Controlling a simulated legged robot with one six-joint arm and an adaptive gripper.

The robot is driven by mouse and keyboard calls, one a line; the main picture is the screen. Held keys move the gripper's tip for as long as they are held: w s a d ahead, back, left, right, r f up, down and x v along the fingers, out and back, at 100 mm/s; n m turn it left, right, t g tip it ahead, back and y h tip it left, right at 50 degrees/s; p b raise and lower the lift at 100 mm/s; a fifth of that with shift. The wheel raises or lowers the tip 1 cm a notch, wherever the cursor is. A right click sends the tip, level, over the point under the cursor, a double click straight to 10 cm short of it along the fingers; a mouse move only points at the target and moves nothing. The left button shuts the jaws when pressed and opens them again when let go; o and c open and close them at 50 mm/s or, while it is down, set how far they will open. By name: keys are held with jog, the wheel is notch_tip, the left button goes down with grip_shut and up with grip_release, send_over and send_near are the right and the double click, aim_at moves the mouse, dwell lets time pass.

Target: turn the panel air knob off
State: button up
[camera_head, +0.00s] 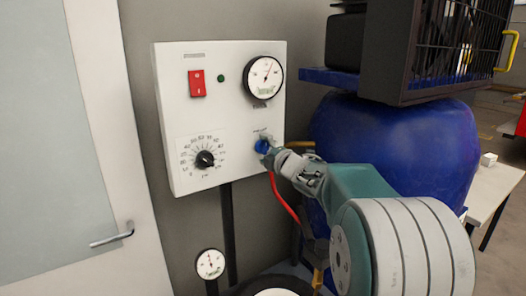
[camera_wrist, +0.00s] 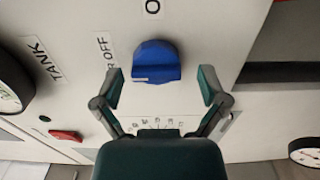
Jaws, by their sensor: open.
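The blue air knob (camera_wrist: 156,62) is on the white control panel (camera_head: 222,118). In the wrist view it sits between and slightly beyond my open fingertips, with a gap on each side. A small white mark shows near its lower left edge, and a label ending in "OFF" (camera_wrist: 106,47) is to its left. In the head view the knob (camera_head: 262,146) is at the panel's lower right, partly covered by my gripper (camera_head: 273,155). In the wrist view my gripper (camera_wrist: 160,88) is open and empty. Contact with the knob is not visible.
The panel also bears a red switch (camera_head: 197,83), a green lamp (camera_head: 221,78), a round gauge (camera_head: 264,78) and a black dial (camera_head: 205,159). A red hose (camera_head: 283,197) hangs below my gripper. A blue tank (camera_head: 400,140) stands at right.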

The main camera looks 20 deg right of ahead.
jog(key=s+d, duration=0.2)
jog(key=s, duration=0.9)
jog(key=shift+s, duration=0.3)
jog(key=s+a+f+m+g+h, duration=0.1)
jog(key=s+a+f+m+g, duration=0.3)
jog(key=s, duration=0.5)
jog(key=s+a+f+m+g+h, duration=0.1)
jog(key=s+a+f+m+g, duration=0.3)
jog(key=s+m, duration=0.5)
jog(key=s+a+f+m+g+h, duration=0.1)
jog(key=s+a+f+m+g, duration=0.3)
jog(key=s, duration=0.5)
jog(key=a+f+m, duration=0.1)
jog(key=a+m, duration=0.1)
jog(key=m, duration=0.1)
jog(key=shift+s+a, duration=0.25)
jog(key=shift+a, duration=0.15)
jog(key=shift+f, duration=0.1)
